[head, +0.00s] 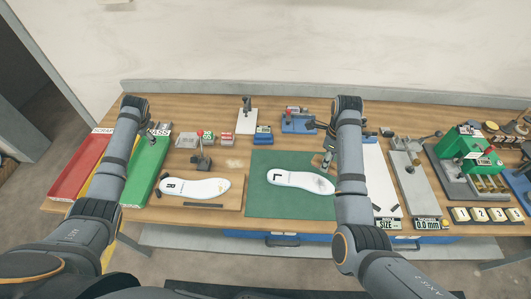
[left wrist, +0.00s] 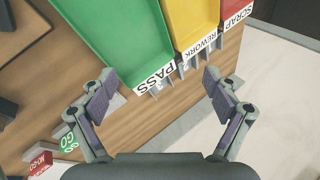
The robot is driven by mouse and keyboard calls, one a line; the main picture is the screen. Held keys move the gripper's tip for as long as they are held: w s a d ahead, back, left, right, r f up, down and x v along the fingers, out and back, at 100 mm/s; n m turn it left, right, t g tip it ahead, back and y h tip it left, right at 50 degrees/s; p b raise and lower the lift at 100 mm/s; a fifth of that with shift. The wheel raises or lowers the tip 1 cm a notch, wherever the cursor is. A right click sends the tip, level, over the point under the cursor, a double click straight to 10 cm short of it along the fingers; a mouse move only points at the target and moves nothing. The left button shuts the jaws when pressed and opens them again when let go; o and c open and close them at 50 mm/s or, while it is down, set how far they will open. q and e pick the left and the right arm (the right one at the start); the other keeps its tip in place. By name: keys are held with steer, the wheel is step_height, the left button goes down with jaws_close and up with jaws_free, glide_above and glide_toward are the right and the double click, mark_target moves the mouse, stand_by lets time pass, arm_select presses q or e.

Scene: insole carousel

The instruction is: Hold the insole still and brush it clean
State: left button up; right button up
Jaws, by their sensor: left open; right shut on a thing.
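A white insole marked L (head: 292,179) lies flat on the green mat (head: 270,209), with grey specks of dirt toward its right end. My right gripper (head: 325,145) is above the mat's right side, just behind the insole's right end. It is shut on what looks like the brush (head: 326,160), partly hidden by my arm; whether it touches the insole I cannot tell. My left gripper (head: 155,131) is open and empty over the green PASS tray, away from the insole. In the left wrist view its two fingers (left wrist: 160,80) are spread wide.
A second insole marked R (head: 195,188) lies on a wooden board to the left. The green PASS tray (left wrist: 120,35) and red SCRAP tray (head: 82,168) stand at far left. Small fixtures line the back. A green press (head: 465,148) stands at right.

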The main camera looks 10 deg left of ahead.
arm_select(q)
steer(key=w+d+r+m+t+h, duration=0.25)
steer(key=w+d+r, duration=0.25)
steer(key=d+r, duration=0.3)
steer(key=w+d+r+m+t+h, duration=0.1)
steer(key=w+d+r+m, duration=0.4)
steer(key=d, duration=0.5)
steer(key=w+d+r+m+t+h, duration=0.1)
steer(key=w+d+r+m+t, duration=0.1)
steer(key=w+d+r, duration=0.5)
arm_select(e)
steer(key=shift+d, duration=0.1)
arm_select(q)
steer(key=m+g+h, duration=0.6)
steer(key=g, duration=0.3)
glide_toward(281, 177)
steer(key=shift+n+t, duration=0.25)
steer(key=shift+n, duration=0.1)
steer(key=x, duration=0.7)
steer(key=shift+s, duration=0.3)
steer(key=shift+c, duration=0.3)
